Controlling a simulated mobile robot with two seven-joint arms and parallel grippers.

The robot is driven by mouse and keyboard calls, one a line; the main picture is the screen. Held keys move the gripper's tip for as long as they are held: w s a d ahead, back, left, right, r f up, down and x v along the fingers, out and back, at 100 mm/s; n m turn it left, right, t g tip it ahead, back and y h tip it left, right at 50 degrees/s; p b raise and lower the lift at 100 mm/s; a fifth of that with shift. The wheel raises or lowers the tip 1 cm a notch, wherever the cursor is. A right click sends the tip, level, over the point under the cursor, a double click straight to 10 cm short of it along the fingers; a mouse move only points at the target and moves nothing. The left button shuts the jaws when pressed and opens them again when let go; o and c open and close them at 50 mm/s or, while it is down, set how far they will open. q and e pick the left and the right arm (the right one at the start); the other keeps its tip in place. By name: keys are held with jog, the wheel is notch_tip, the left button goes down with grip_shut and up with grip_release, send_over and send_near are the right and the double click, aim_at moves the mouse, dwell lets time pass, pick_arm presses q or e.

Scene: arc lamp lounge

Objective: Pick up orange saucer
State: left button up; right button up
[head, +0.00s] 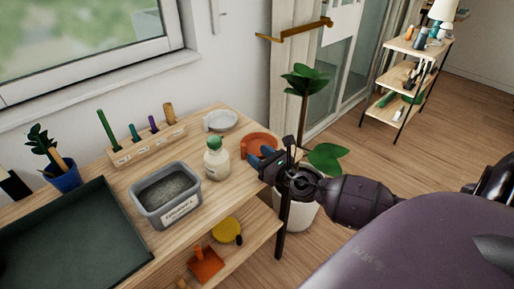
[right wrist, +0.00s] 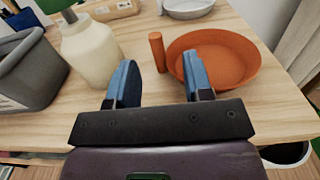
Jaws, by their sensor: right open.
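The orange saucer (head: 259,143) lies on the right end of the wooden table, near the corner. In the right wrist view the orange saucer (right wrist: 240,65) is ahead and to the right, a shallow round dish. My right gripper (head: 262,159) is at the table's right edge, just in front of the saucer. In the right wrist view my right gripper (right wrist: 160,82) is open and empty. Its right finger overlaps the saucer's near left rim in the picture; I cannot tell if they touch. My left gripper is not in view.
A small orange cylinder (right wrist: 157,52) stands just left of the saucer. A cream bottle (head: 216,162), a grey bin (head: 166,207) and a white dish (head: 221,120) are nearby. A potted plant (head: 302,212) stands beyond the table's right edge. A lower shelf holds a yellow round item (head: 226,231).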

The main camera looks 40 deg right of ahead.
aim_at(245, 147)
jog(key=shift+w+a+f, duration=0.1)
jog(key=shift+w+a, duration=0.1)
jog(key=shift+w, duration=0.9)
jog(key=shift+w+a+r, duration=0.1)
jog(key=shift+w+a, duration=0.05)
jog(key=shift+w, duration=1)
jog(key=shift+w+a+f, duration=0.1)
jog(key=shift+w+a, duration=0.1)
jog(key=shift+w, duration=0.9)
grip_shut()
